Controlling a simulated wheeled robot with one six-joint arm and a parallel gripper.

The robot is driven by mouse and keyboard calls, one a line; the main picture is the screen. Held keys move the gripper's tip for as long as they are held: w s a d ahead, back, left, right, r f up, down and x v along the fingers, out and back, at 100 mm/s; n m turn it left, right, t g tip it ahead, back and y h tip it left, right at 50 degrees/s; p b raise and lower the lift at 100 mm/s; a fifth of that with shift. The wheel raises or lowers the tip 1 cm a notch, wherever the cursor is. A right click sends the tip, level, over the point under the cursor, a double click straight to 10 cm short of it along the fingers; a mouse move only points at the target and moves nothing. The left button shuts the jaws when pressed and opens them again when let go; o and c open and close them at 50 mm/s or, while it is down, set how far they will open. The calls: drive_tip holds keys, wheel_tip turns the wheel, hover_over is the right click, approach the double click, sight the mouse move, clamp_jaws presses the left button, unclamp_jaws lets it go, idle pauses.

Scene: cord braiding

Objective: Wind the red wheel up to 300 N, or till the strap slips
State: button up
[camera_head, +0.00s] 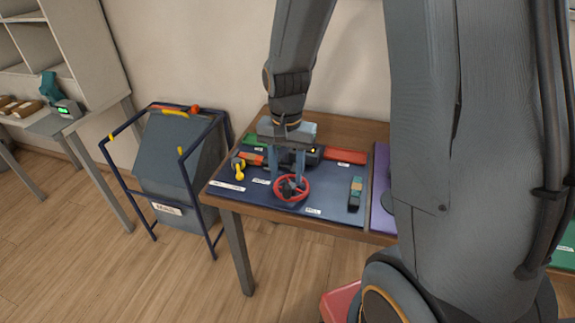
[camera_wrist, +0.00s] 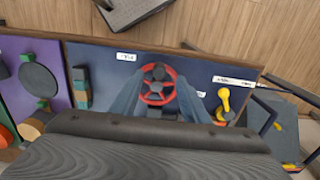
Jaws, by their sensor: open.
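The red wheel (camera_head: 291,188) is a small handwheel with dark spokes near the front of the blue mat (camera_head: 335,200). It also shows in the wrist view (camera_wrist: 157,85), where my gripper (camera_wrist: 156,97) has one finger on each side of it. In the head view my gripper (camera_head: 287,168) points down over the wheel, with its fingers apart. I cannot tell whether the fingers touch the rim. A dark device (camera_head: 308,152) with a small yellow light stands behind the wheel, partly hidden by my gripper. The strap and any force reading cannot be made out.
A yellow hook-like part (camera_head: 239,170) lies left of the wheel, and a teal and brown block (camera_head: 355,190) lies to its right. A red strip (camera_head: 345,156) lies at the back. A blue-framed cart (camera_head: 170,160) stands left of the table. A purple mat (camera_head: 381,190) begins at the right.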

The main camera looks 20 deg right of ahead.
sight(287, 187)
drive_tip(key=shift+f+p, duration=0.45)
drive_tip(key=shift+f, duration=2.4)
clamp_jaws()
